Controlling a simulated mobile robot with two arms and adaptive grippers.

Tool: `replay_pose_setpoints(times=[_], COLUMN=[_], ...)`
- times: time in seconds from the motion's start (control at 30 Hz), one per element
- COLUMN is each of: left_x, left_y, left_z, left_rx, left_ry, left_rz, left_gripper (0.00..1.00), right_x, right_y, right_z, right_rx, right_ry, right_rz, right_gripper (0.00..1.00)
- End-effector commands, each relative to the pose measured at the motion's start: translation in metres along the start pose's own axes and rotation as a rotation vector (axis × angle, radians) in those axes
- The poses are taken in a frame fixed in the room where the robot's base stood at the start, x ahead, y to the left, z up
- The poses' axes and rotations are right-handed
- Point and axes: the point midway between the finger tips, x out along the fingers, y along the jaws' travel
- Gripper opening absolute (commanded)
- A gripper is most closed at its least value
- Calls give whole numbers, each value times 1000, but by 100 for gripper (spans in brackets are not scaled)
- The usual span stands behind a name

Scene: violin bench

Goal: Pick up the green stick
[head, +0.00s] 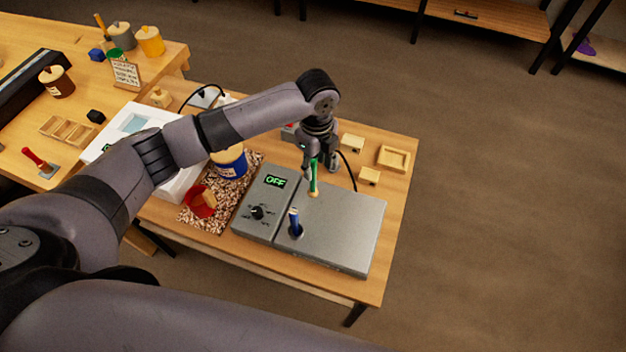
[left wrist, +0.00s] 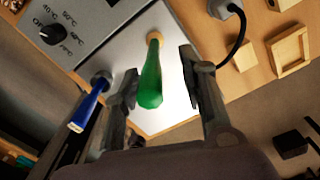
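The green stick (head: 313,180) has a pale wooden lower end and stands upright on the grey metal plate (head: 345,235). In the left wrist view the green stick (left wrist: 151,80) lies between the two fingers of my left gripper (left wrist: 158,68), with a visible gap on each side. My left gripper (head: 321,166) points down at the stick in the head view and is open. My right gripper is not in view.
A blue stick (head: 295,223) stands on the plate's left part, beside the control box (head: 262,205) reading OFF. A blue-labelled jar (head: 231,163) and a red cup (head: 200,202) are further left. Small wooden blocks and a wooden tray (head: 394,158) lie behind the plate. A black cable passes close to the gripper.

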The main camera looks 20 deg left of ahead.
Motion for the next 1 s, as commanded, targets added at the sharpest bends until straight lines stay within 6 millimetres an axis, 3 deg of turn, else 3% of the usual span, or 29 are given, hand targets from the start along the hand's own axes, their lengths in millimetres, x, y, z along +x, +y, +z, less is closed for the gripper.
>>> replay_pose_setpoints(times=[0.17, 0.3, 0.6, 1.0], left_x=[23, 42, 49, 48], left_y=[9, 8, 8, 8], left_z=[4, 4, 4, 4], left_rx=[-2, -1, 0, 0], left_ry=[0, 0, -1, 0], left_rz=[8, 5, 2, 2], left_gripper=[38, 38, 38, 12], right_x=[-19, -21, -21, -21], right_y=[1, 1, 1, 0], right_z=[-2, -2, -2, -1], right_rx=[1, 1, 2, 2], right_ry=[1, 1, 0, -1], right_rz=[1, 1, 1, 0], right_gripper=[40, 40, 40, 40])
